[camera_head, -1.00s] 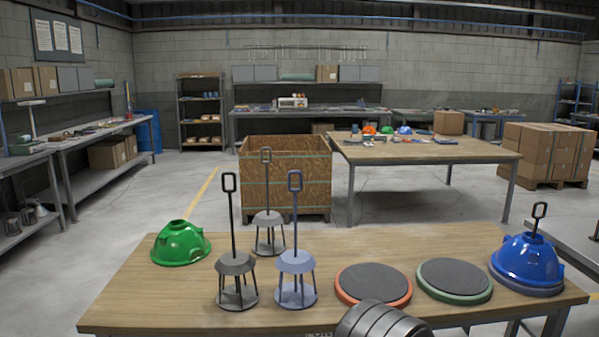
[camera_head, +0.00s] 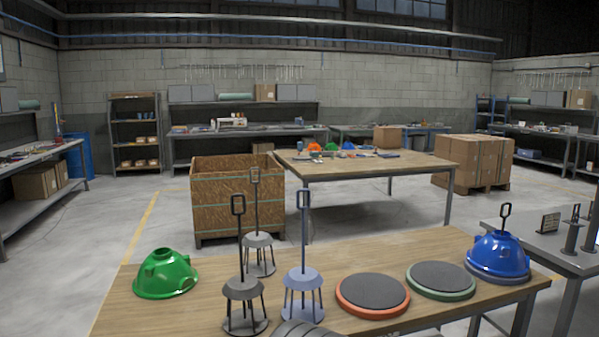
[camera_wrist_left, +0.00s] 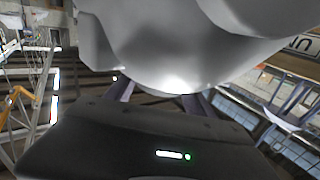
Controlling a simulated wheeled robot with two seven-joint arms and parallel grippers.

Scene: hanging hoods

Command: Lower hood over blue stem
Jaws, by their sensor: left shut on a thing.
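The blue stem (camera_head: 304,232) stands upright on a blue-grey legged base on the wooden table, with a loop at its top and no hood on it. A green hood (camera_head: 166,275) rests on the table at the left. A blue hood (camera_head: 498,254) sits at the right with a dark looped stem rising through its top. In the left wrist view my left gripper (camera_wrist_left: 158,93) is shut on a pale grey, smooth, rounded thing (camera_wrist_left: 180,50), only partly visible. My right gripper is not in view.
An orange-rimmed pad (camera_head: 372,293) and a green-rimmed pad (camera_head: 441,279) lie empty between the blue stem and the blue hood. A grey side table (camera_head: 545,240) with dark posts stands at the right. A wooden crate (camera_head: 235,200) stands behind the table.

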